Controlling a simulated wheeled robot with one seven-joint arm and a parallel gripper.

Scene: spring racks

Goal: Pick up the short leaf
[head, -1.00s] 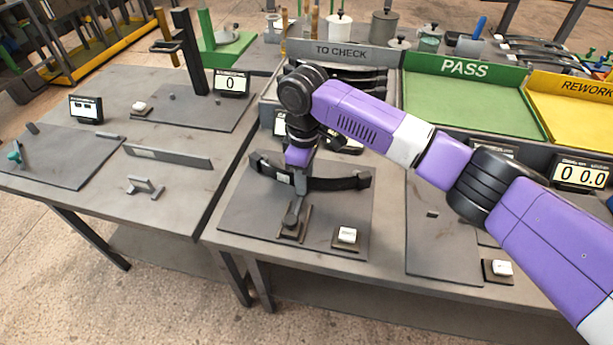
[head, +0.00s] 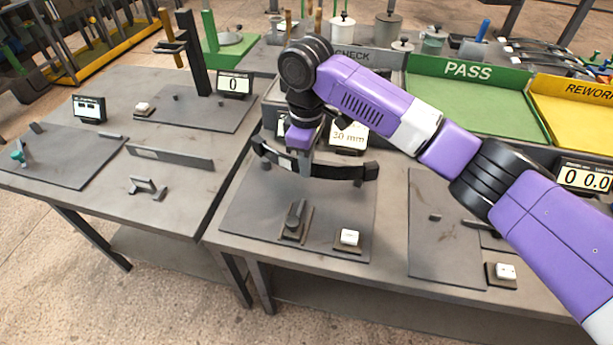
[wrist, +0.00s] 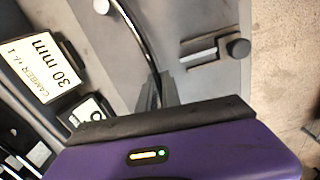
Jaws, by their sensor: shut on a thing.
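A dark, curved leaf (head: 345,172) hangs level above the grey plate at the front of the middle bench in the head view. My gripper (head: 304,165) points down and is shut on the leaf near its middle. In the wrist view the leaf (wrist: 144,40) runs as a thin dark arc up from between my fingertips (wrist: 166,90). The part of the leaf inside the jaws is hidden. Whether this is the short leaf cannot be told from its length alone.
The grey plate (head: 255,215) bears a small clamp (head: 294,220) and a white button (head: 349,237). A 30 mm camber sign (head: 347,136) stands behind the leaf. The green PASS tray (head: 470,95) and yellow REWORK tray (head: 580,110) lie back right. The left bench holds another fixture.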

